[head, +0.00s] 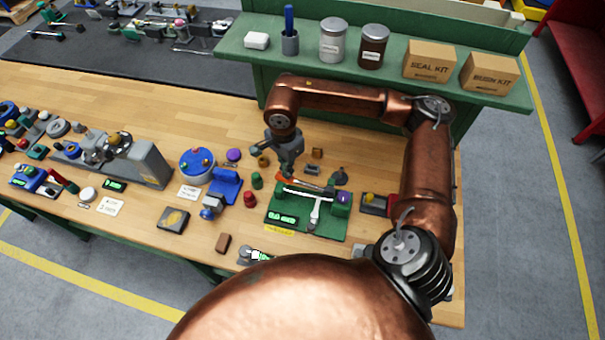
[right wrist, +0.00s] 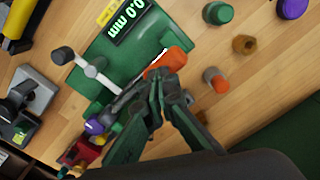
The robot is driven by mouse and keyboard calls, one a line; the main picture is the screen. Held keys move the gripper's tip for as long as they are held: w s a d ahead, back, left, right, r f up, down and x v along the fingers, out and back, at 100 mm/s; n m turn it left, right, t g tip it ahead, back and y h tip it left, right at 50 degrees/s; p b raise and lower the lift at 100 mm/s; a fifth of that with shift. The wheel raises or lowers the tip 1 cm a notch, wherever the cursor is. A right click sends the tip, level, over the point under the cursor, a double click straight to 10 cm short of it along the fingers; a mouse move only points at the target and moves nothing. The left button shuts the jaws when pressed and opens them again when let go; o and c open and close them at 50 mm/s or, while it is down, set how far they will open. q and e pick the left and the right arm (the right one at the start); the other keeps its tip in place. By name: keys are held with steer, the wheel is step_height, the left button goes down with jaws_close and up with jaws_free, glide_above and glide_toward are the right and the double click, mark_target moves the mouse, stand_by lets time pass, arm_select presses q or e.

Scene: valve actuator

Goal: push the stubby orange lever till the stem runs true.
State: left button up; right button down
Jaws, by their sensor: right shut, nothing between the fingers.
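The green fixture plate (head: 333,229) sits on the bench in the head view, with a small display (head: 284,218) on it. In the right wrist view the display (right wrist: 129,20) appears to read 0.0 mm. The stubby orange lever (head: 287,180) is at the plate's far left; in the right wrist view its rounded orange end (right wrist: 170,61) shows beside the fingertips. A silver T-shaped piece (head: 315,212) lies across the plate. My right gripper (head: 288,172) is shut and empty, right at the orange lever; I cannot tell whether it touches. My left gripper is out of view.
Small green (head: 257,180) and red (head: 249,199) knobs stand left of the plate. A blue vise-like device (head: 223,188) is further left. A green shelf (head: 390,70) with jars and boxes rises behind.

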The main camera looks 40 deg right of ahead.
steer(key=shift+s+d+r+p, duration=0.2)
steer(key=shift+r+p, duration=0.25)
steer(key=shift+r, duration=0.6)
steer(key=shift+s+d+r+p, duration=0.2)
steer(key=shift+r+p, duration=0.25)
steer(key=shift+r, duration=0.65)
steer(key=shift+s+d+r+p, duration=0.2)
steer(key=shift+r+p, duration=0.25)
steer(key=shift+r, duration=0.6)
steer(key=shift+r+p, duration=1.15)
steer(key=shift+r, duration=1.35)
